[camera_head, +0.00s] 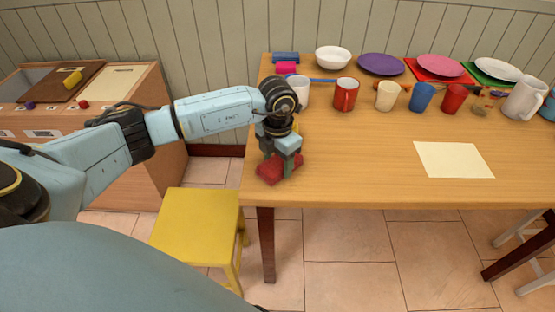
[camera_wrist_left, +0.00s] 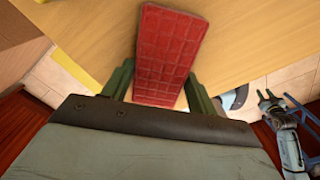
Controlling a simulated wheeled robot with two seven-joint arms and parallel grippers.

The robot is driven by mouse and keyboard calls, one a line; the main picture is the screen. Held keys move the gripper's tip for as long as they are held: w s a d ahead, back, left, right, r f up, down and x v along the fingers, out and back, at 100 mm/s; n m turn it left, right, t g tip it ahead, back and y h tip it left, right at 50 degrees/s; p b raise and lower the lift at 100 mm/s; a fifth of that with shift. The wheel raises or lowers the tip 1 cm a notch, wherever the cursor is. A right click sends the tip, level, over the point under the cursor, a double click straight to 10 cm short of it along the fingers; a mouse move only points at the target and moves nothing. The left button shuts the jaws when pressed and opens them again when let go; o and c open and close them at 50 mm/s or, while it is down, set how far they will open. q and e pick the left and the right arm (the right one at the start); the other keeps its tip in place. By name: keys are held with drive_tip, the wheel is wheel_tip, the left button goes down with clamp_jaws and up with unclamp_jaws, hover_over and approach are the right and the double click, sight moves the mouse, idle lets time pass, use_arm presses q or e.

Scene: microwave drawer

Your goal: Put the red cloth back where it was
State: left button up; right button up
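The red cloth (camera_head: 269,173) lies at the left front corner of the wooden table, close to the edge. In the left wrist view it is a long red rectangle with a grid pattern (camera_wrist_left: 170,45). My left gripper (camera_head: 279,160) points down over the cloth. In the left wrist view, its two green fingers (camera_wrist_left: 160,72) stand wide apart, one on each side of the cloth. Whether they touch its edges is unclear. My right gripper (camera_wrist_left: 268,95) shows small at the right of the left wrist view, with its prongs apart and empty.
Cups (camera_head: 345,94), plates (camera_head: 381,64) and a white bowl (camera_head: 333,57) line the back of the table. A pale sheet (camera_head: 453,160) lies at the right. A yellow stool (camera_head: 197,225) stands at the left front. The front middle of the table (camera_head: 355,165) is clear.

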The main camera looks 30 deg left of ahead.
sight(278, 163)
use_arm(q)
drive_tip(key=o, duration=0.5)
drive_tip(key=shift+c, duration=0.2)
drive_tip(key=shift+r, duration=0.1)
wheel_tip(278, 163, up, 12)
drive_tip(key=p, duration=0.2)
use_arm(e)
drive_tip(key=s+d+f, duration=0.1)
drive_tip(key=s, duration=0.5)
drive_tip(key=shift+s+f+g, duration=0.3)
drive_tip(key=shift+s+f, duration=0.05)
use_arm(q)
drive_tip(key=shift+r, duration=0.1)
use_arm(e)
drive_tip(key=shift+d, duration=0.1)
